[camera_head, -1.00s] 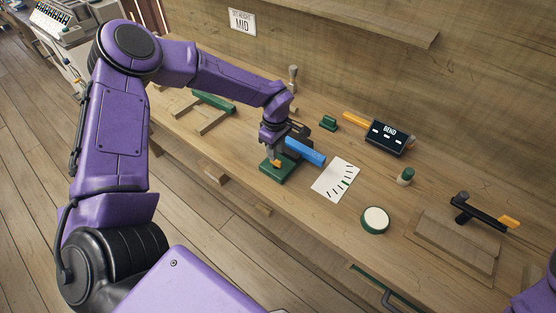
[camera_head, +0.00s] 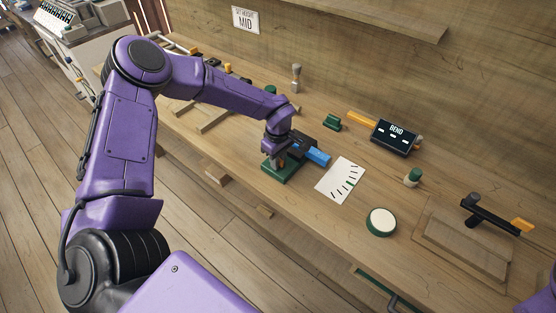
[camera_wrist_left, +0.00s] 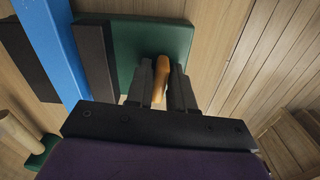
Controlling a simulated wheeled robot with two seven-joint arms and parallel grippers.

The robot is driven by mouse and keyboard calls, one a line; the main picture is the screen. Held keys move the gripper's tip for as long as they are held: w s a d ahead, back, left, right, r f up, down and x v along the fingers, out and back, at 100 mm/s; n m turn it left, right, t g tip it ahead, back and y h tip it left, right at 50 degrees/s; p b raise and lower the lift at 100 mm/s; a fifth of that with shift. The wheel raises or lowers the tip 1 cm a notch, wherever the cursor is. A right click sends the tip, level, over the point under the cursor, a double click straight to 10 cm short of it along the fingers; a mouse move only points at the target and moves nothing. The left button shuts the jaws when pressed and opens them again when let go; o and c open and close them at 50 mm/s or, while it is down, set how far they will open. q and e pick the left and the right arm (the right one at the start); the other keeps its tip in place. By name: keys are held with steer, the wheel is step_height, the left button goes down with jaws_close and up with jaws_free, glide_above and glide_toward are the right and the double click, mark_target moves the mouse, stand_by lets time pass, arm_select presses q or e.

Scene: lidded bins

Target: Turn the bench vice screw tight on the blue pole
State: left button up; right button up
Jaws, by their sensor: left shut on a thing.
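The bench vice has a green base (camera_head: 284,172) at the front edge of the bench. In the left wrist view its green body (camera_wrist_left: 130,45) and dark jaw (camera_wrist_left: 95,55) show. The blue pole (camera_head: 317,157) lies along the dark jaws, and it also shows in the left wrist view (camera_wrist_left: 52,45). My left gripper (camera_head: 281,160) is over the vice. Its dark fingers (camera_wrist_left: 165,85) are shut on the tan screw handle (camera_wrist_left: 161,75). My wrist hides part of the vice and pole in the head view. My right gripper is out of view.
A white card with black marks (camera_head: 340,180) lies right of the vice. A round green-rimmed disc (camera_head: 381,222), a dark BEND display (camera_head: 394,135) and a black lever with an orange grip (camera_head: 490,215) are further right. A wooden frame (camera_head: 215,120) lies behind my left arm.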

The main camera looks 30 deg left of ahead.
arm_select(q)
steer(key=shift+r+m+p, duration=0.15)
steer(key=shift+m+p, duration=0.45)
steer(key=shift+m, duration=0.9)
steer(key=shift+m+p, duration=0.35)
steer(key=shift+m, duration=0.05)
steer(key=shift+s+m+p, duration=0.1)
steer(key=shift+m+p, duration=0.3)
steer(key=shift+m, duration=1.2)
steer(key=shift+p, duration=0.3)
